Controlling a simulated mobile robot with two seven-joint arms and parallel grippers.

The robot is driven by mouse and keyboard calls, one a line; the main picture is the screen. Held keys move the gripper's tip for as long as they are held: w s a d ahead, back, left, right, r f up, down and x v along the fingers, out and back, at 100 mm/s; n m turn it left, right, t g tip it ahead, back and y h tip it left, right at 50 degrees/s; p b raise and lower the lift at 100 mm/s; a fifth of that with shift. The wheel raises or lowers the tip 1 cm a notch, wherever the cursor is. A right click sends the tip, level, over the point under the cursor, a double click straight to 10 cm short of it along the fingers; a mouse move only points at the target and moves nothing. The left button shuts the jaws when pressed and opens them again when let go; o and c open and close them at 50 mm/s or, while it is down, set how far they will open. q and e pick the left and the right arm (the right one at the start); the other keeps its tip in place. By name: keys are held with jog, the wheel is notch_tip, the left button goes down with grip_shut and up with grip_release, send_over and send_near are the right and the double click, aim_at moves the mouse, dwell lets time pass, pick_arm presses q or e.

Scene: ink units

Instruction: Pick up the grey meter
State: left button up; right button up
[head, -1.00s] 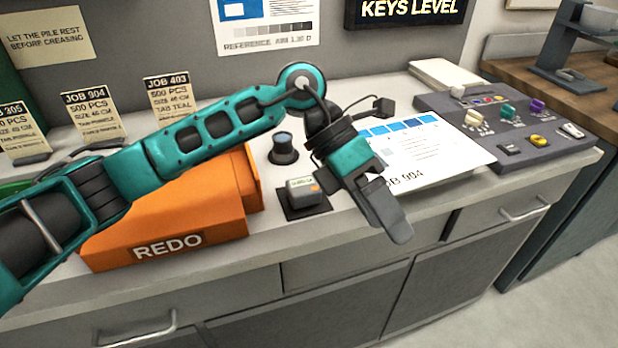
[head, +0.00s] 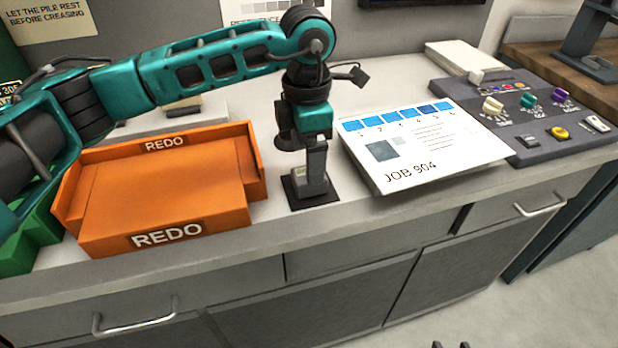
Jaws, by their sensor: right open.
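The grey meter (head: 299,174) sits on a small dark pad (head: 320,200) on the worktop, right of the orange tray. My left gripper (head: 313,178) points down over it, and its grey finger covers most of the meter. Only a strip with the pale display shows left of the finger. I cannot tell whether the jaws touch or hold the meter. My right gripper (head: 452,345) shows only as two dark fingertips at the bottom edge, apart and empty, in front of the cabinet and far from the meter.
The orange REDO tray (head: 243,214) stands close on the left. A JOB 904 sheet (head: 440,152) lies just to the right, with a grey control panel (head: 520,150) beyond. The worktop's front strip is clear.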

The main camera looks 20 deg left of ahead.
pick_arm(q)
notch_tip(320, 180, down, 5)
jog(key=shift+d+f, duration=0.1)
jog(key=shift+f, duration=0.05)
jog(key=c, duration=1.1)
